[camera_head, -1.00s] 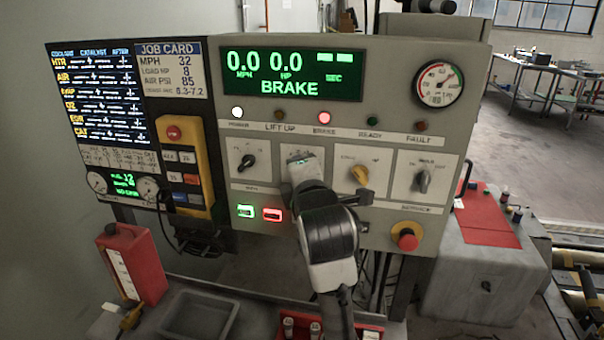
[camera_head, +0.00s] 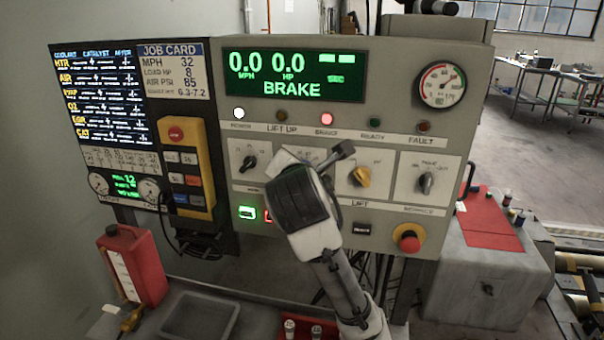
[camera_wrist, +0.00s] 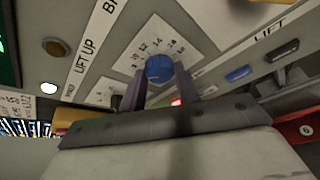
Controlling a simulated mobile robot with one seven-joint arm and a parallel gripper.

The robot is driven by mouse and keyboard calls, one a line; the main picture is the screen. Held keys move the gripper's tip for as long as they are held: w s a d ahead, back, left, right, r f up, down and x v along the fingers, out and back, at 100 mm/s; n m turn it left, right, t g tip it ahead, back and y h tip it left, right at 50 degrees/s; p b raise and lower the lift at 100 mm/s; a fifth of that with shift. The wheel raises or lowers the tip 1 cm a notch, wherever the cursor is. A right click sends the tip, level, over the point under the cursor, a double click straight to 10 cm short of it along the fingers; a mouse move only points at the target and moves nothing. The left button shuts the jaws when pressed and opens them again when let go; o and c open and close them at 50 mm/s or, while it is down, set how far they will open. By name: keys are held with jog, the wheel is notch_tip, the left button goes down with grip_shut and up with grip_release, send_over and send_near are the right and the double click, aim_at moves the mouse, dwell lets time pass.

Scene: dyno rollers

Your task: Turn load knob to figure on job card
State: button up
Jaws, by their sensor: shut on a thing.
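The load knob is a blue knob (camera_wrist: 158,68) on a white numbered dial plate in the wrist view. My gripper (camera_wrist: 160,84) has its fingers on either side of the knob and is shut on it. I cannot tell which figure the knob points to. In the head view my wrist hides the knob; only the top of its dial plate (camera_head: 300,153) shows. The job card (camera_head: 175,70), at the panel's upper left, reads MPH 32, LOAD HP 8, AIR PSI 85. The green display (camera_head: 293,75) reads 0.0 MPH, 0.0 HP and BRAKE.
A black knob (camera_head: 249,162) sits left of my wrist. A yellow knob (camera_head: 360,176) and a grey knob (camera_head: 426,182) sit to its right. A red mushroom button (camera_head: 408,238) is at lower right. A grey tray (camera_head: 200,316) and a red container (camera_head: 132,262) stand below.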

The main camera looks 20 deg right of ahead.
dwell(0.5)
jog(key=o, duration=1)
jog(key=shift+c, duration=0.2)
jog(key=v, duration=1.3)
jog(key=shift+s+a+r+b, duration=0.15)
jog(key=shift+s+r+b, duration=0.15)
jog(key=shift+b, duration=0.15)
